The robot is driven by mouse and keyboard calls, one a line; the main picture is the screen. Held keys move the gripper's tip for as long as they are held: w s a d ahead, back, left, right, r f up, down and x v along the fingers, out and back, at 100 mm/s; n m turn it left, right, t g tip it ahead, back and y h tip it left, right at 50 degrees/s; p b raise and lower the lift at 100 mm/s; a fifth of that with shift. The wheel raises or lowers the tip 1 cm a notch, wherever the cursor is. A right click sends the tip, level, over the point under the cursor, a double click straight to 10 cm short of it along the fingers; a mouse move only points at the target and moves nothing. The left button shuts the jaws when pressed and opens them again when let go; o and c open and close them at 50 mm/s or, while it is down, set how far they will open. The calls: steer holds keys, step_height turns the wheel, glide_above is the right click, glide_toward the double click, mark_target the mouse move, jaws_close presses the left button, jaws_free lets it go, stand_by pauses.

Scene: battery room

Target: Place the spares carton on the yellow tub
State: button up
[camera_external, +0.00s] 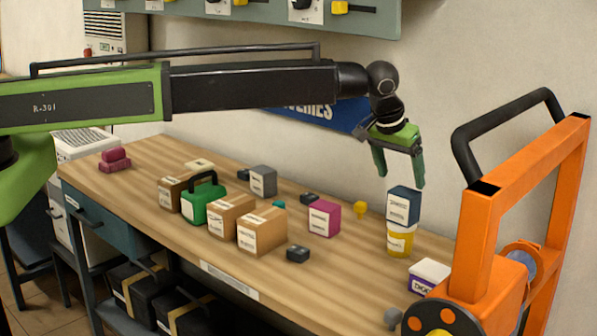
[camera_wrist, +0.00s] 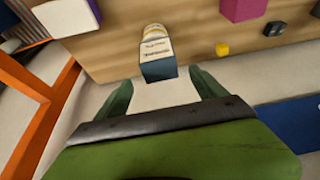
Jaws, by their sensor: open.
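A dark blue carton (camera_external: 403,206) with a white label sits on top of the yellow tub (camera_external: 400,240) at the right end of the bench. Its label is too small to read, so I cannot tell for sure that it is the spares carton. My gripper (camera_external: 400,177) is open just above the carton, with nothing between its fingers. In the wrist view the blue carton (camera_wrist: 158,70) shows ahead of my open gripper (camera_wrist: 162,88), lined up between the fingers. The tub (camera_wrist: 153,28) shows just beyond it.
A white and purple box (camera_external: 428,276) and an orange frame (camera_external: 478,260) stand right of the tub. A magenta box (camera_external: 323,218), a yellow piece (camera_external: 360,209), brown cartons (camera_external: 262,231) and a green case (camera_external: 202,204) stand to the left. The wall is close behind.

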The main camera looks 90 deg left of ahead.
steer(key=s+d+m+g+h, duration=0.1)
steer(key=s+d+m, duration=0.2)
steer(key=s+d, duration=0.3)
steer(key=s+d+m+g+h, duration=0.1)
steer(key=s+d+m, duration=0.2)
steer(key=s+d, duration=0.4)
steer(key=s+d+m+g+h, duration=0.1)
steer(key=s+d+m, duration=0.2)
steer(key=s, duration=1.7)
steer(key=d, duration=0.3)
steer(key=shift+d+r+p, duration=0.2)
steer(key=shift+d+p, duration=0.1)
steer(key=shift+p, duration=0.1)
